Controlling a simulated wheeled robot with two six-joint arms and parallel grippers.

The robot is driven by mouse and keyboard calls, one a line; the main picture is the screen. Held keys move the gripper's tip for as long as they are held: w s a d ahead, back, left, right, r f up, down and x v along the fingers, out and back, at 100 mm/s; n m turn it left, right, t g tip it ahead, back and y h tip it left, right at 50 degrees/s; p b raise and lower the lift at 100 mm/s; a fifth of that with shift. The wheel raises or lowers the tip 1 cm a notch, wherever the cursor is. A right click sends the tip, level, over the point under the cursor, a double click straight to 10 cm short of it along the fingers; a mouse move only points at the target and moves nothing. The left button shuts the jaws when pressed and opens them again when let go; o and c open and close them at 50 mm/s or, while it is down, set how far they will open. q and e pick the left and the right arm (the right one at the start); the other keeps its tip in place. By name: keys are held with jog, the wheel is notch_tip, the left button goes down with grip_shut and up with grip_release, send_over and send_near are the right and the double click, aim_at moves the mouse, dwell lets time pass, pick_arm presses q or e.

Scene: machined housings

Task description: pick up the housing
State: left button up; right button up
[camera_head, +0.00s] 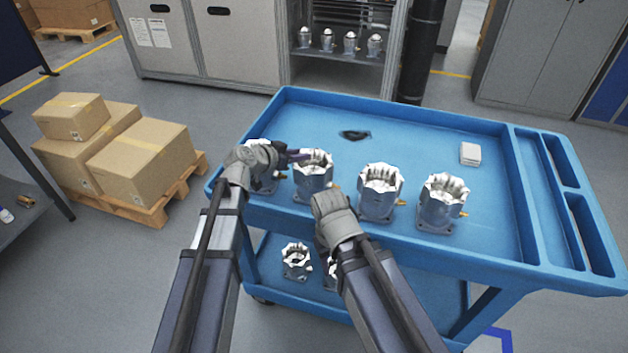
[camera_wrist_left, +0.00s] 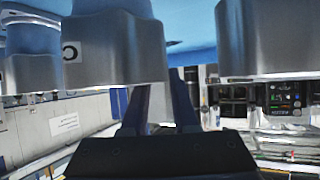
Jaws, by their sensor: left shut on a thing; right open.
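Several silver housings with jagged crown-like tops stand in a row on the blue cart's top. The leftmost housing (camera_head: 262,180) is partly hidden by my left wrist. The second housing (camera_head: 313,178) stands beside my left gripper (camera_head: 298,156), whose dark fingers reach its rim. The gripper is shut on a housing, seemingly this one; the contact is hard to see. The left wrist view shows both fingers (camera_wrist_left: 162,105) close to a housing marked C (camera_wrist_left: 110,50), which partly covers one finger. The third housing (camera_head: 380,192) stands right of my open right gripper (camera_head: 330,205), whose fingertips are hidden. The fourth housing (camera_head: 440,202) is farther right.
The blue cart (camera_head: 470,140) has a raised rim and side compartments. A small white block (camera_head: 470,153) and a dark patch (camera_head: 354,135) lie on its top. More housings (camera_head: 297,262) stand on its lower shelf. Cardboard boxes (camera_head: 140,160) are on a pallet at left.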

pick_arm(q)
grip_shut()
dwell(0.8)
